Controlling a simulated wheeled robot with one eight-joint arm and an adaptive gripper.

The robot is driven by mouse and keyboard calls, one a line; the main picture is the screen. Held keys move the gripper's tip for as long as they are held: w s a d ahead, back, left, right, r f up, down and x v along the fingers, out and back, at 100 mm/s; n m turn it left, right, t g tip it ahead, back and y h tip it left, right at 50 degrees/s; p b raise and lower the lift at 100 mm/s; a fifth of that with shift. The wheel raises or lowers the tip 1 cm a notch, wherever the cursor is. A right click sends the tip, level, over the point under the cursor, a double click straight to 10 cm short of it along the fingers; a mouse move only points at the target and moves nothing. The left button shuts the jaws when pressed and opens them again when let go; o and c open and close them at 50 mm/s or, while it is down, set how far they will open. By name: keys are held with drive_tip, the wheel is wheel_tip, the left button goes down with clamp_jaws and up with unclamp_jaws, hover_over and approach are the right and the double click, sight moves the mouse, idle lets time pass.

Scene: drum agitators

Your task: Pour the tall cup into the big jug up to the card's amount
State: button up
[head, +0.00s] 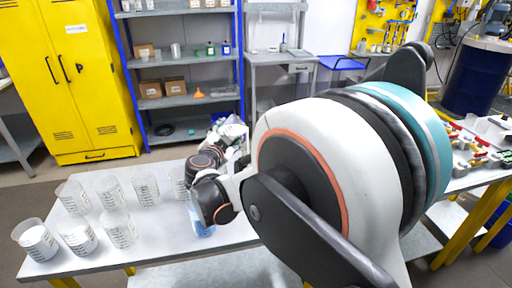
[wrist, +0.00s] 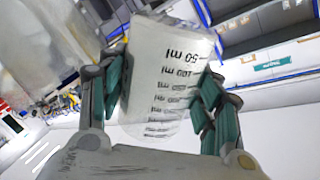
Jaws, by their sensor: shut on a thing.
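My gripper (wrist: 162,88) is shut on a clear, tapered measuring cup (wrist: 168,62) with black ml marks, its green-padded fingers on both sides. The cup's printing reads upside down in the wrist view. Its contents are hard to make out. A larger, blurred clear vessel (wrist: 45,40) shows at the upper left of the wrist view; I cannot tell whether it is the big jug. In the head view my arm hides most of the gripper and the held cup. No card with an amount can be made out.
Several clear graduated cups stand on the left of the white table (head: 155,240); the front-left cup (head: 37,240) holds white material. A small blue item (head: 202,226) is partly hidden below my arm. Red-handled items (head: 480,150) lie at the right. A shelf rack (head: 185,80) stands behind.

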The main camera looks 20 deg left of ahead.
drive_tip(key=shift+r, duration=0.1)
idle(0.4)
drive_tip(key=shift+f+m+p, duration=0.25)
drive_tip(key=shift+m+p, duration=0.1)
drive_tip(key=shift+m, duration=0.55)
idle(1.4)
drive_tip(key=shift+r+m+y, duration=0.2)
drive_tip(key=shift+m+y, duration=0.1)
idle(0.9)
